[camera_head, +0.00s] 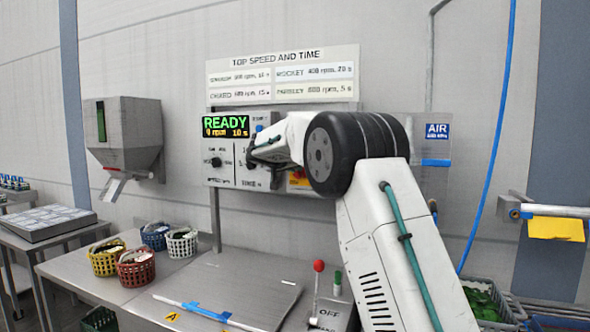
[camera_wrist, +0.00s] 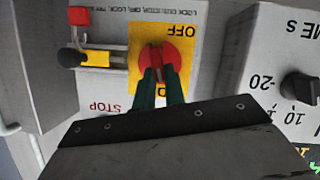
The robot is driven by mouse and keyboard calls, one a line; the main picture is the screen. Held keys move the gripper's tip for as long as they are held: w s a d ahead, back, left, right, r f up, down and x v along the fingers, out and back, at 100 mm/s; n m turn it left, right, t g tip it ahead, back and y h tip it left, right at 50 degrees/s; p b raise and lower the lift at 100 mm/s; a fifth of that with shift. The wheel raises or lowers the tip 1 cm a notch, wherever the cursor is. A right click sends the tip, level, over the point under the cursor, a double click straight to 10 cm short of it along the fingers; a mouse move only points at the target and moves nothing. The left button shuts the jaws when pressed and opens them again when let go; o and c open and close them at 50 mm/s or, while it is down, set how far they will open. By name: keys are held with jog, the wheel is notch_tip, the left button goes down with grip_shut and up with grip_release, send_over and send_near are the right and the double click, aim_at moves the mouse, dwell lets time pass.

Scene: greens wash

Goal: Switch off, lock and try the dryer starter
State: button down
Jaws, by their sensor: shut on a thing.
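The dryer starter's red rotary switch (camera_wrist: 150,57) sits on a yellow plate (camera_wrist: 181,50) marked OFF, which appears upside down in the wrist view. My gripper (camera_wrist: 160,75) is shut on the red switch with its green fingers; they cover part of it, so its exact setting is hard to read. In the head view the starter's yellow plate (camera_head: 299,182) is partly hidden by my arm.
The dryer display (camera_head: 225,126) reads READY, 0 rpm, 10 s. A timer knob (camera_wrist: 299,88) is right of the starter in the wrist view. Baskets, including a yellow one (camera_head: 107,262), stand on the steel table (camera_head: 75,272). A red-knobbed lever (camera_head: 318,266) rises at the front.

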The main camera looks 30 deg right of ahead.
jog(key=shift+w+a+f+n+g+h, duration=0.3)
jog(key=shift+n+h, duration=0.65)
jog(key=shift+n, duration=0.9)
jog(key=shift+w+f+n+g+h, duration=0.1)
jog(key=shift+f+n+g+h, duration=0.3)
jog(key=shift+n+h, duration=1.05)
jog(key=shift+w+a+f+n+g+h, duration=0.15)
jog(key=shift+f+n+g+h, duration=0.3)
jog(key=shift+n, duration=1.85)
jog(key=c, duration=1.5)
grip_release()
jog(key=shift+r, duration=0.15)
jog(key=shift+v, duration=3.95)
